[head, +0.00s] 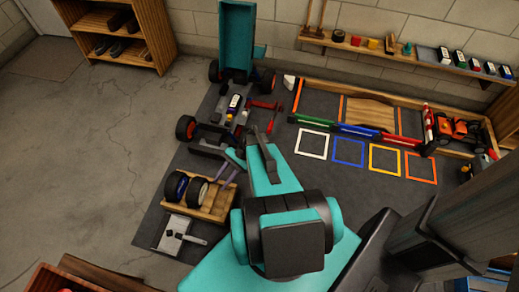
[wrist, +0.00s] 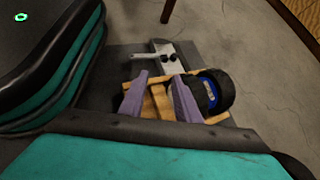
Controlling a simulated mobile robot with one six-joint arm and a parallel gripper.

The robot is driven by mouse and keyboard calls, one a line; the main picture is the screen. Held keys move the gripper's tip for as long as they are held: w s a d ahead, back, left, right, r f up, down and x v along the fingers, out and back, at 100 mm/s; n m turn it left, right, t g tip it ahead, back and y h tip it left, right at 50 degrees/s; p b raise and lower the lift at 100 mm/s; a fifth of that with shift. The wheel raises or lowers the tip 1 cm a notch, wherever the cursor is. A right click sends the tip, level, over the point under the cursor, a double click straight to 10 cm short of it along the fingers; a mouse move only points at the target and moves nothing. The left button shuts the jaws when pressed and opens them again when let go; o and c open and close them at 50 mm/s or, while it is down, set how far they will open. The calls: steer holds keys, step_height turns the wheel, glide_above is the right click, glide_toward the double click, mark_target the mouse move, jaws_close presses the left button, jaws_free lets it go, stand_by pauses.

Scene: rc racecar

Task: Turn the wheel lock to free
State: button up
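A flat grey plate (head: 174,231) with a pale handle-like piece and dark knobs lies at the lower left of the mat in the head view. It also shows beyond my fingers in the wrist view (wrist: 180,54). I cannot tell for sure whether this is the wheel lock, nor its setting. My gripper (head: 229,169) has purple fingers and is open above the right side of the wooden wheel tray (head: 213,211). In the wrist view, the tray's wood shows between the parted fingers (wrist: 160,96). Nothing is held.
Loose wheels (head: 197,190) lie in the tray. The car chassis (head: 218,128) stands behind it, its teal body shell (head: 236,35) raised. Coloured squares (head: 348,152) mark the mat at right. A wooden bay (head: 365,108) and orange buggy (head: 458,130) stand beyond.

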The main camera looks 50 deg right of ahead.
steer(key=w+d+f+m+t+b, duration=0.4)
steer(key=d+f+b, duration=0.3)
steer(key=d, duration=0.4)
steer(key=s+d+f+m+t+h+b, duration=0.1)
steer(key=s+d+f+m+t+b, duration=0.1)
steer(key=d+b, duration=0.3)
steer(key=s+d+f+m+t+b, duration=0.3)
steer(key=d+m+t+b, duration=0.1)
steer(key=d, duration=1)
steer(key=s+d+f+m+t+h+b, duration=0.1)
steer(key=s+d+f+m+t+b, duration=0.2)
steer(key=d, duration=0.7)
steer(key=m+t+b, duration=0.1)
steer(key=t+b, duration=0.1)
steer(key=shift+s+h+b, duration=0.3)
steer(key=shift+b, duration=0.1)
steer(key=shift+w+a+f, duration=0.1)
steer(key=b+x, duration=0.4)
steer(key=x, duration=0.9)
steer(key=shift+w+a+b, duration=0.15)
steer(key=shift+w+b, duration=0.15)
jaws_close()
